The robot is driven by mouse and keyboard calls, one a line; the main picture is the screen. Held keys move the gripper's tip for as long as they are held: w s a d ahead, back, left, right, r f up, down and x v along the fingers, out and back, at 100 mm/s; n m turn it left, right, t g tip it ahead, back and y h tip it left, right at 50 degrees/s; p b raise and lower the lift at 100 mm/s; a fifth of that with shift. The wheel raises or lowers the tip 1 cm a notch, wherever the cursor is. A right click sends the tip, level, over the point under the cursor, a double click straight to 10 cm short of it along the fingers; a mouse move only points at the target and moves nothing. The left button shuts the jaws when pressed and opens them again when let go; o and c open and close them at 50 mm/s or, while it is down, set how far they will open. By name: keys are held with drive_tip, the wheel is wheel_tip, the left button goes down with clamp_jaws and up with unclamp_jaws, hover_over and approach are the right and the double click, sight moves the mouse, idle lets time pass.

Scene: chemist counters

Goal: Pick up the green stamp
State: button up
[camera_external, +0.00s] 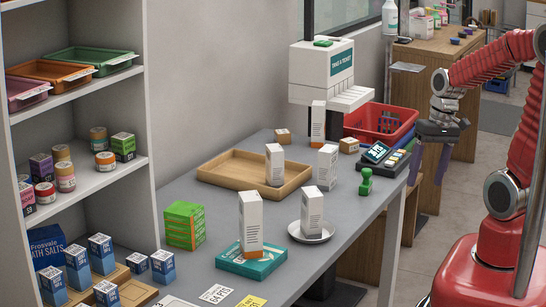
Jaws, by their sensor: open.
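The green stamp (365,182) stands upright on the grey counter (357,211), close to its right edge and in front of the card terminal. My gripper (429,180) hangs to the right of the counter, at the end of my red arm. Its two dark fingers point down and are apart, with nothing between them. The gripper is clear of the stamp, to its right in the picture.
The card terminal (378,153) and a red basket (402,118) stand behind the stamp. White boxes stand nearby, one on a saucer (298,234), one in a wooden tray (218,170). A ticket machine (318,78) stands at the back. Shelves (92,185) line the left.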

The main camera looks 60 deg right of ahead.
wheel_tip(320, 180, down, 6)
drive_tip(key=d+m+y, duration=0.1)
drive_tip(key=m+y, duration=0.3)
drive_tip(key=m, duration=0.2)
drive_tip(key=m+t+h, duration=0.4)
drive_tip(key=m+t, duration=0.8)
drive_tip(key=m, duration=0.9)
approach(370, 187)
drive_tip(key=s+d+r, duration=0.1)
drive_tip(key=s, duration=0.3)
drive_tip(key=shift+w+d+r, duration=0.15)
drive_tip(key=shift+d+r, duration=0.1)
drive_tip(key=shift+w, duration=0.1)
drive_tip(key=shift+y, duration=0.3)
drive_tip(key=x, duration=0.8)
drive_tip(key=shift+w+a+f, duration=0.1)
drive_tip(key=shift+w+f, duration=0.05)
drive_tip(key=shift+f, duration=0.05)
